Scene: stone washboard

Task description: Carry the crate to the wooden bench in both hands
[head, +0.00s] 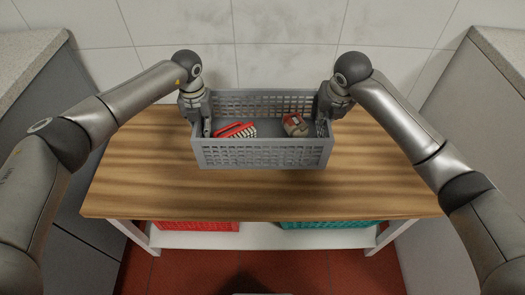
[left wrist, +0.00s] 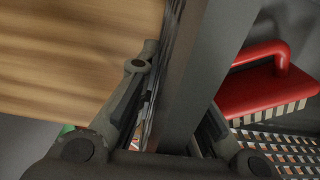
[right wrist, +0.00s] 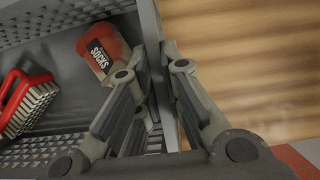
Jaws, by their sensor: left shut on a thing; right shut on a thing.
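The grey plastic crate (head: 262,154) is on or just above the wooden bench (head: 140,165), near its back; I cannot tell whether it touches the top. My left gripper (head: 205,122) is shut on the crate's left wall, which shows between the fingers in the left wrist view (left wrist: 175,105). My right gripper (head: 324,118) is shut on the right wall, seen in the right wrist view (right wrist: 158,85). Inside the crate lie a red brush (head: 235,131) with pale bristles and a small red-and-beige package (head: 295,124) labelled "SOCKS".
A white lower shelf (head: 262,240) under the bench holds a red crate (head: 197,226) and a teal crate (head: 330,225). Grey counters stand at left (head: 30,50) and right (head: 505,60). A tiled wall (head: 270,40) is behind. The bench top is clear in front and to both sides.

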